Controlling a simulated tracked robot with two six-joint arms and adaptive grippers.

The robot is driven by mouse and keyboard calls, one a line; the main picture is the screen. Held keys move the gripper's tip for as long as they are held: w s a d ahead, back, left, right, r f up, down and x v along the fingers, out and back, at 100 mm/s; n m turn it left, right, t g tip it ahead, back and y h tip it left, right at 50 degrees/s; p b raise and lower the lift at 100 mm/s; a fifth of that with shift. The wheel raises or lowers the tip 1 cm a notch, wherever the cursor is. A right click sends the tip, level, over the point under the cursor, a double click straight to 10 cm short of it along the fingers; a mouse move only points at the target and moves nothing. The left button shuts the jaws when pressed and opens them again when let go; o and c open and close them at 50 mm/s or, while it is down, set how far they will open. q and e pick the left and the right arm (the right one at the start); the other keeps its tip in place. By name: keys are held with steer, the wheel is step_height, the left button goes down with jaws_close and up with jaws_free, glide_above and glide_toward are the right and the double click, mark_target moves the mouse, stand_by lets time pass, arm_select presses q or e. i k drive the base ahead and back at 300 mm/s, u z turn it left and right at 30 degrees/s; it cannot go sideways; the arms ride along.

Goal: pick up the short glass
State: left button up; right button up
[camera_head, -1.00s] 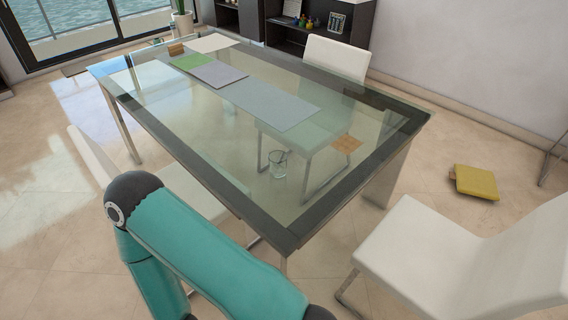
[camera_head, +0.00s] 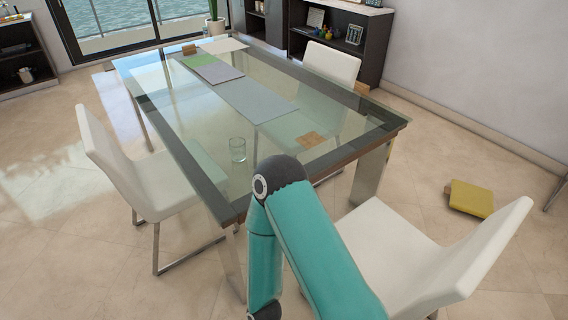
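A short clear glass (camera_head: 237,149) stands upright on the glass-topped table (camera_head: 222,206), near the table's near end. A teal arm link of mine reaches up from the bottom of the picture, its dark joint in front of the table's near edge, to the right of and below the glass. Neither of my grippers shows in the view, and nothing touches the glass.
White chairs stand left of the table (camera_head: 125,165), at its near right (camera_head: 420,255) and behind it (camera_head: 331,64). A yellow cushion-like object (camera_head: 471,198) lies on open floor.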

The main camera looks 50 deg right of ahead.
mark_target(237, 144)
steer(key=z, duration=0.85)
steer(key=i, duration=1)
steer(key=u, duration=0.25)
